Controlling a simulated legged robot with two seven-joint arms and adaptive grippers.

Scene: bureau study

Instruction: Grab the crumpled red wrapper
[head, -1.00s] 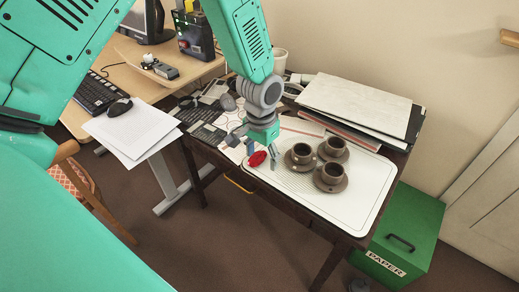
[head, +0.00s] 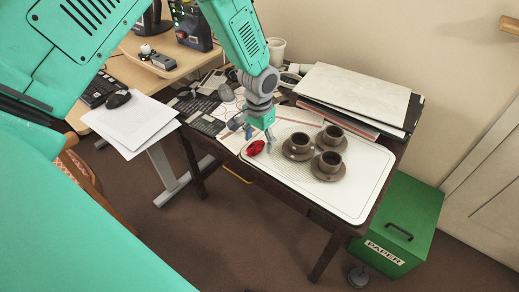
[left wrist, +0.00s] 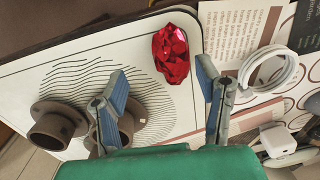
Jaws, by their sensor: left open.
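The crumpled red wrapper (head: 255,148) lies on the white tray (head: 345,205), near its left end, beside the brown cups. In the left wrist view the wrapper (left wrist: 171,54) looks shiny and faceted, just beyond the fingertips and closer to the right-hand finger. My left gripper (head: 260,136) is open and empty, close above the wrapper at its far side in the head view. In the left wrist view my left gripper (left wrist: 162,75) has its two blue-padded fingers spread wide, with tray surface showing between them. My right gripper is not in view.
Several brown cups on saucers (head: 328,162) stand on the tray close to the gripper. Stacked boards (head: 355,90) lie behind. A white cup (head: 277,50) stands at the back. A green paper bin (head: 400,220) is on the floor at right.

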